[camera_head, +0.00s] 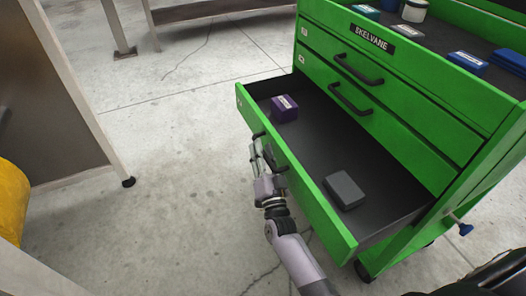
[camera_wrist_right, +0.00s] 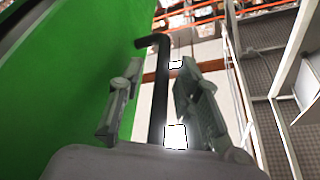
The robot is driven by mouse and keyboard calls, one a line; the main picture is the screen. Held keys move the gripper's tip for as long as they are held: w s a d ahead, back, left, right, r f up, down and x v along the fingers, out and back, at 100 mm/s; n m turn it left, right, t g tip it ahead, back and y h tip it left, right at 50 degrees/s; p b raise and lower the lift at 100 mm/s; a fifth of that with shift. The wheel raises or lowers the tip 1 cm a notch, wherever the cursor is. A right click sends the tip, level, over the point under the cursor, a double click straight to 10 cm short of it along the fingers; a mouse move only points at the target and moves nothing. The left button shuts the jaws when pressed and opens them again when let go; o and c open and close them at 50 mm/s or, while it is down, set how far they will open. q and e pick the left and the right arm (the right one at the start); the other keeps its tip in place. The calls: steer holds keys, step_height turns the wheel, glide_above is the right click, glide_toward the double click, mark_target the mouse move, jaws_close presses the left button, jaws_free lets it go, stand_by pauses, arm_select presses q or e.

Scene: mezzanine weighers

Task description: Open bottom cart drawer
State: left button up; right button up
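The green cart (camera_head: 400,112) stands at the right of the head view. Its bottom drawer (camera_head: 300,185) is pulled far out, and its dark inside shows. My right gripper (camera_head: 264,158) is at the outer side of the drawer front, at its black handle (camera_head: 279,172). In the right wrist view the black handle (camera_wrist_right: 158,95) runs between the two fingers of my right gripper (camera_wrist_right: 160,88). The fingers are apart, with a gap visible on each side of the bar. The green drawer front (camera_wrist_right: 80,75) is at the left there. My left gripper is not in view.
A purple box (camera_head: 284,108) and a dark grey box (camera_head: 345,190) lie in the drawer. The two drawers above look closed. Several small items lie on the cart top. A table leg (camera_head: 105,140) and a yellow object (camera_head: 12,200) are at the left. Concrete floor between is clear.

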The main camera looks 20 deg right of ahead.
steer(key=v, duration=1.2)
steer(key=shift+f, duration=0.1)
